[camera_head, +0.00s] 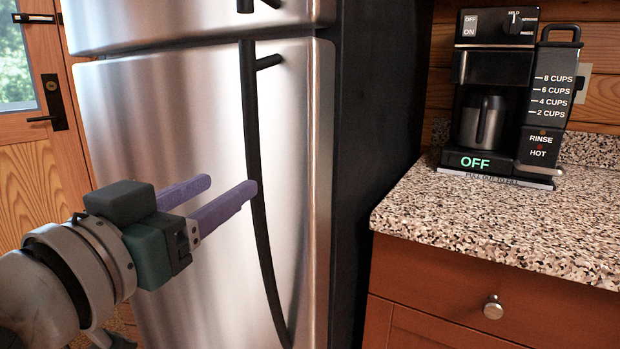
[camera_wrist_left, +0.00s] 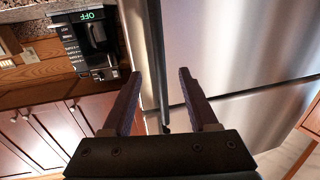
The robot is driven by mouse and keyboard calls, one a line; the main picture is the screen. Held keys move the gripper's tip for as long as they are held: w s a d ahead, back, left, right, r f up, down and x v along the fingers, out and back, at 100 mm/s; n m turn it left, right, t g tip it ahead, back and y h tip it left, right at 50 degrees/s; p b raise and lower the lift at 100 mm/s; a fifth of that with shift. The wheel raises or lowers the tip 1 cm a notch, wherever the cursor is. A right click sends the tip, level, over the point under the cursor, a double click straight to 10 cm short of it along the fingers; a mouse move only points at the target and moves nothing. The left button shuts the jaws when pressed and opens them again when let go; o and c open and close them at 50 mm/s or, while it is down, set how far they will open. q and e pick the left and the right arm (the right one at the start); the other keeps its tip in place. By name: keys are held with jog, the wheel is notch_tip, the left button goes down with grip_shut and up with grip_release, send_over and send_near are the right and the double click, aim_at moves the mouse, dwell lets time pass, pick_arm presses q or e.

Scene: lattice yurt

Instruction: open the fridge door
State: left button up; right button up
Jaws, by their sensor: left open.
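The fridge has a brushed steel lower door (camera_head: 160,130), which looks shut, with a long dark curved handle (camera_head: 262,235) near its right edge. The steel door also shows in the left wrist view (camera_wrist_left: 225,50). My left gripper (camera_head: 230,185) is open, with purple fingers, in front of the door. In the head view the nearer fingertip overlaps the handle; I cannot tell whether they touch. In the left wrist view the fingers (camera_wrist_left: 160,73) are apart, and the dark handle (camera_wrist_left: 157,60) runs between them in the picture. My right gripper is not in view.
An upper steel door (camera_head: 180,22) sits above the lower one. Right of the fridge's black side (camera_head: 375,120) is a speckled counter (camera_head: 480,220) with a coffee machine (camera_head: 495,95), above a wooden drawer (camera_head: 450,290). A wooden door with a window (camera_head: 40,170) is at the left.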

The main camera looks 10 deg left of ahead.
aim_at(249, 171)
pick_arm(q)
jog(key=w, duration=0.2)
jog(key=w+d, duration=0.1)
jog(key=w, duration=0.2)
jog(key=w+b, duration=0.1)
jog(key=w, duration=0.2)
jog(key=shift+d, duration=0.15)
grip_shut()
dwell(1.1)
